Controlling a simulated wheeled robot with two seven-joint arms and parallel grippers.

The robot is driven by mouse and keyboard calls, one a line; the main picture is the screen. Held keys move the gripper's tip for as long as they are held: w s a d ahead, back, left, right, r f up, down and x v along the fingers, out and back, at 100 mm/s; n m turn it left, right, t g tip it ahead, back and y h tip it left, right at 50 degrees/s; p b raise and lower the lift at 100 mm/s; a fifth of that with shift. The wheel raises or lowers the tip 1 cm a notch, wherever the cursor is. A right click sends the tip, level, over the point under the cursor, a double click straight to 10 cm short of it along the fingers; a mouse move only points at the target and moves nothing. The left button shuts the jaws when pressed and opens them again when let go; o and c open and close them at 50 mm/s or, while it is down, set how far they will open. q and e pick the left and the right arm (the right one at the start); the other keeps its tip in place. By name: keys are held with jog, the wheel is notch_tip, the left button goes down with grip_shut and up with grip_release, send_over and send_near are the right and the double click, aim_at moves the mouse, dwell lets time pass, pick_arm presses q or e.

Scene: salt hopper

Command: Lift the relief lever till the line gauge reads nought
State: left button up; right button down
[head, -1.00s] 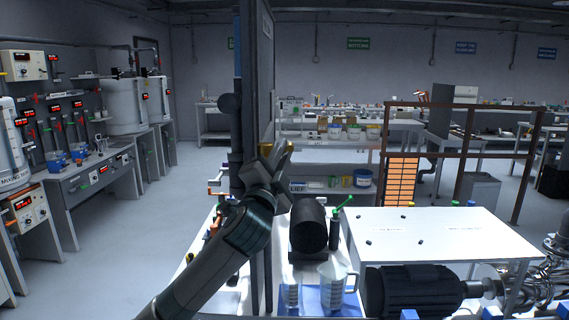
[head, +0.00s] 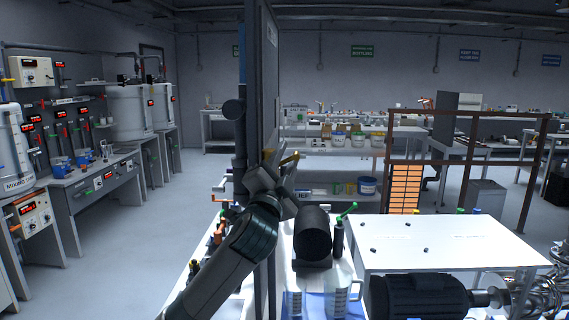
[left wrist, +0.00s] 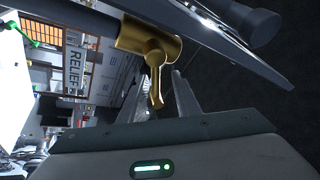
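The relief lever (left wrist: 156,78) is a brass handle on a brass valve body, next to a label reading RELIEF (left wrist: 74,66) in the left wrist view. In the head view the brass part (head: 289,160) shows beside the dark upright panel. My left gripper (left wrist: 160,103) is open; its two grey fingers reach toward the lever, whose tip appears between them. Whether they touch it I cannot tell. In the head view my left gripper (head: 280,168) is at the panel's edge. I cannot make out the line gauge. My right gripper is not in view.
The tall dark panel (head: 260,80) stands close to my left arm. The floor at left is clear.

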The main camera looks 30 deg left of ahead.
pick_arm(q)
jog(key=shift+s, duration=0.1)
